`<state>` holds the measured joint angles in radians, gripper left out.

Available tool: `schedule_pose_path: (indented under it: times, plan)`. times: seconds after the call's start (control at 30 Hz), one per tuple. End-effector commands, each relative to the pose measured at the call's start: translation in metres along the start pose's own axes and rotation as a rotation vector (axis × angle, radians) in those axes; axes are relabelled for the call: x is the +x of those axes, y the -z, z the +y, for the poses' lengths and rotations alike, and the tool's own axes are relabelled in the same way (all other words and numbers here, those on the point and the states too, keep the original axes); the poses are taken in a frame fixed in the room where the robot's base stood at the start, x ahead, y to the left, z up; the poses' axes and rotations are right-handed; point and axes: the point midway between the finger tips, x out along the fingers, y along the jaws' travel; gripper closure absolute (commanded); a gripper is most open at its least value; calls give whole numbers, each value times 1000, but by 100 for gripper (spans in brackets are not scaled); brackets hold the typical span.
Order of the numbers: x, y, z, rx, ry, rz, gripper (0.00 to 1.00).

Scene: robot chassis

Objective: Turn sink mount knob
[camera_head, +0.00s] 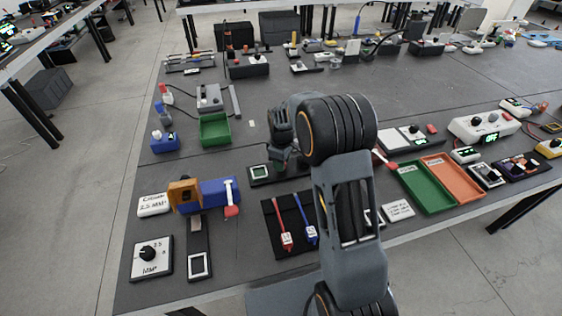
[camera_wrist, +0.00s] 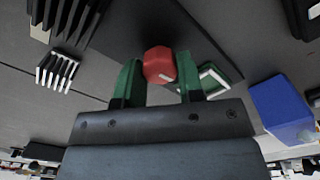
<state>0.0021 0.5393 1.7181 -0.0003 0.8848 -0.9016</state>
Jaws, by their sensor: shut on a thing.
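The red knob (camera_wrist: 158,63), many-sided with a white mark line, sits on a dark plate (camera_wrist: 205,40) in the wrist view. My gripper (camera_wrist: 160,78) has its two green fingers on either side of the knob and is shut on it. In the head view my gripper (camera_head: 279,162) is down at the plate (camera_head: 262,181), just right of the green-framed square (camera_head: 258,171). The knob is hidden there behind my gripper.
A blue block (camera_wrist: 282,108) stands right in the wrist view. In the head view, a green tray (camera_head: 425,188) and an orange tray (camera_head: 455,178) lie to the right. A black-knobbed box (camera_head: 150,258) is front left. Clear table lies behind my gripper.

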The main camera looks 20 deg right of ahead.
Motion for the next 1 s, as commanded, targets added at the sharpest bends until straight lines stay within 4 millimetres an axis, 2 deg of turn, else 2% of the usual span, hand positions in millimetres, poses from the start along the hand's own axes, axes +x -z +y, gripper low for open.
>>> schedule_pose_path:
  times: [0.27,0.3,0.53,0.83,1.0]
  plan:
    - [-1,1,0,1,-2,3,89]
    - [-1,1,0,1,-2,3,61]
    - [0,0,0,1,-1,2,40]
    - [-4,0,0,2,-1,1,40]
    - [-26,1,1,1,-5,4,40]
